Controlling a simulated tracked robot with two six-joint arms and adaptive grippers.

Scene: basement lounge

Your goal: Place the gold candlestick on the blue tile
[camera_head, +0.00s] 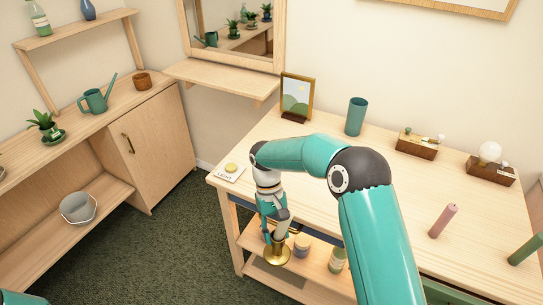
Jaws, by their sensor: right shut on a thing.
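My right gripper (268,236) hangs in front of the left part of the wooden table, below tabletop level in the picture. It is shut on the gold candlestick (277,258). The candlestick's round base shows beneath the fingers, and its upper part is mostly hidden by the gripper. In the picture the base overlaps the table's lower shelf; I cannot tell whether it touches it. I cannot make out a blue tile in this view. My left gripper is not in view.
The wooden table (320,146) carries a picture frame (297,98), a teal cup (356,116), a pink candle (443,220) and a card with a yellow disc (231,168). Jars (301,245) stand on its lower shelf. A cabinet (150,150) with a watering can (95,101) stands left.

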